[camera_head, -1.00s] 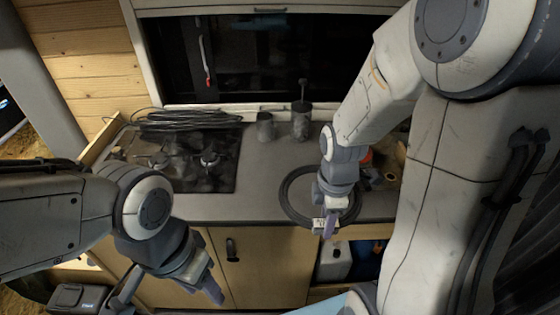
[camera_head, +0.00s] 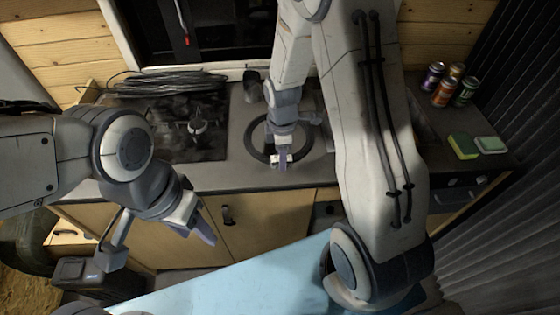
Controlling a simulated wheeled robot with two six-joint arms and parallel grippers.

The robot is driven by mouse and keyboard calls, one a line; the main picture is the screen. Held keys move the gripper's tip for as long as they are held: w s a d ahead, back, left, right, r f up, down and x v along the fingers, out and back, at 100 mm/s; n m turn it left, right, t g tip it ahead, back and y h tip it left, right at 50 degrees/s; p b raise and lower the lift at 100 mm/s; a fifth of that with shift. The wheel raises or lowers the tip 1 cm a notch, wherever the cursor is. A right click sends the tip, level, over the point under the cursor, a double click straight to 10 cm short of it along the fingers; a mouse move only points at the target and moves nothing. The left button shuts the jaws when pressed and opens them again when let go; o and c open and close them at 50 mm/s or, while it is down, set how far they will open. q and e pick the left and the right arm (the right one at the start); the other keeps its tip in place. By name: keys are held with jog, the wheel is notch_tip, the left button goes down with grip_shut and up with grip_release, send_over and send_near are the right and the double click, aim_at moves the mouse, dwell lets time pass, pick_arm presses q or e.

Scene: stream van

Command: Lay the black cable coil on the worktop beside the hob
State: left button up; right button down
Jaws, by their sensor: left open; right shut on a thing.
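The black cable coil (camera_head: 255,151) is a round ring over the grey worktop (camera_head: 235,178), just right of the hob (camera_head: 195,150). My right gripper (camera_head: 282,163) points down and is shut on the coil's near side. The coil looks flat and close to the worktop; I cannot tell whether it touches. My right gripper and wrist hide part of the ring. My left gripper (camera_head: 158,243) is open and empty, in front of the cabinet doors and away from the coil.
A loose bundle of dark cable (camera_head: 165,82) lies along the hob's back. A dark cup (camera_head: 252,90) stands behind the coil. Several cans (camera_head: 443,92) and a yellow-green sponge (camera_head: 463,146) are at the right. A light blue surface (camera_head: 235,280) lies in front.

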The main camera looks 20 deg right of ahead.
aim_at(280, 173)
jog(key=shift+w+a+f, duration=0.1)
jog(key=shift+w+f, duration=0.25)
notch_tip(280, 173, down, 3)
jog(key=shift+f+p, duration=0.1)
jog(key=shift+p, duration=0.55)
jog(key=shift+f, duration=0.2)
jog(key=shift+f, duration=0.2)
jog(key=shift+c, duration=2.2)
grip_release()
